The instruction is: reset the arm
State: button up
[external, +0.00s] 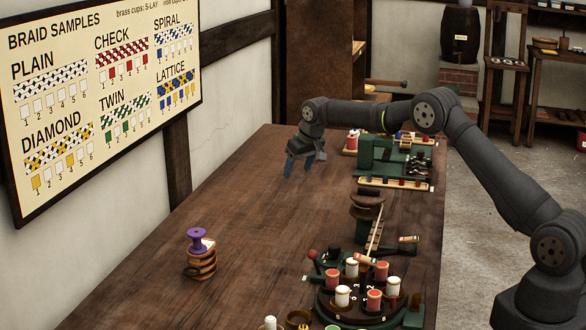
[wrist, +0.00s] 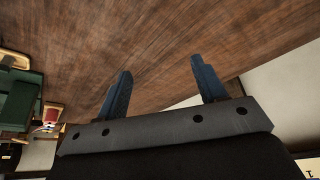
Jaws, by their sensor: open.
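My gripper (external: 299,168) hangs over the far half of the wooden table (external: 240,220) in the external view, well above its surface. Its two blue fingers are apart with nothing between them. In the wrist view my gripper (wrist: 160,82) shows both fingers spread over bare brown wood. My arm reaches in from the right side, across the machines on the table.
A green braiding machine (external: 375,157) stands at the table's right side. A round stand (external: 360,300) with several red and white bobbins is near the front. A purple spool (external: 197,240) sits on a brown coil at left. The table's middle-left is clear.

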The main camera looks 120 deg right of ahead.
jog(key=shift+w+d+f, duration=0.2)
jog(key=shift+w+f, duration=0.35)
jog(key=shift+w, duration=0.3)
jog(key=shift+w+d+f, duration=0.15)
jog(key=shift+w+f, duration=0.35)
jog(key=shift+w, duration=0.35)
jog(key=s+a+r, duration=0.1)
jog(key=s+r, duration=0.2)
jog(key=s, duration=0.2)
jog(key=w+a+r+n, duration=0.1)
jog(key=w+a, duration=0.2)
jog(key=w, duration=0.4)
jog(key=w+a+r+n+t, duration=0.1)
jog(key=w+a+r+n, duration=0.1)
jog(key=w, duration=0.5)
jog(key=shift+w+a+r+y, duration=0.25)
jog(key=shift+a+r+y, duration=0.05)
jog(key=shift+a, duration=0.2)
jog(key=shift+s, duration=0.1)
